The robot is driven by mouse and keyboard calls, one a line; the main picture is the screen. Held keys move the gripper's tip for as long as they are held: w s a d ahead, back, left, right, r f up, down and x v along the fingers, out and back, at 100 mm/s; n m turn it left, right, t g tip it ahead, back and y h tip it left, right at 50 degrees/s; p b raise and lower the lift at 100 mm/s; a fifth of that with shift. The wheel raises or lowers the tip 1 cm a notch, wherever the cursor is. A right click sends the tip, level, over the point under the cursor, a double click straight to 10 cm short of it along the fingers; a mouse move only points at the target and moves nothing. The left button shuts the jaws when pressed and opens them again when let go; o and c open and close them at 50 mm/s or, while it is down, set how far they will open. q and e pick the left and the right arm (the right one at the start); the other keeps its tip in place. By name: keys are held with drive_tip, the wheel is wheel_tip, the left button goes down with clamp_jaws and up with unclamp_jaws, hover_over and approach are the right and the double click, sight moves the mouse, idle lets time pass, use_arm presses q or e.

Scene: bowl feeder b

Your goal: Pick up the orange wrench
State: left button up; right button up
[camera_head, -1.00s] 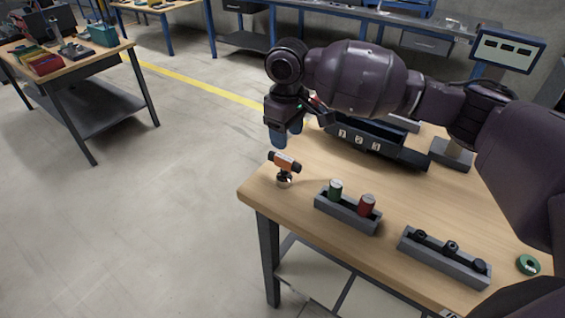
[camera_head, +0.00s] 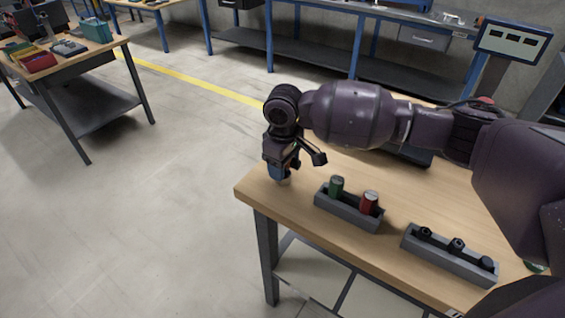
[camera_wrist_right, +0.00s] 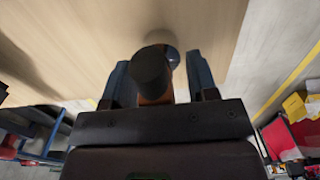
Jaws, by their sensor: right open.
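The orange wrench, a small orange tool with black ends, shows in the right wrist view (camera_wrist_right: 154,98) with its black round end toward the camera. My right gripper (camera_head: 279,172) is over the table's left corner. It is open, and its blue fingers stand on either side of the wrench in the right wrist view (camera_wrist_right: 160,78). I cannot tell whether they touch it. My left gripper is not in view.
A grey holder (camera_head: 345,209) with a green can (camera_head: 336,186) and a red can (camera_head: 369,202) stands right of the gripper on the wooden table (camera_head: 300,222). A second grey holder (camera_head: 446,261) carries black parts. The table edge is close on the left.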

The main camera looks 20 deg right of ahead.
drive_tip(key=shift+r, duration=0.1)
clamp_jaws()
idle(0.3)
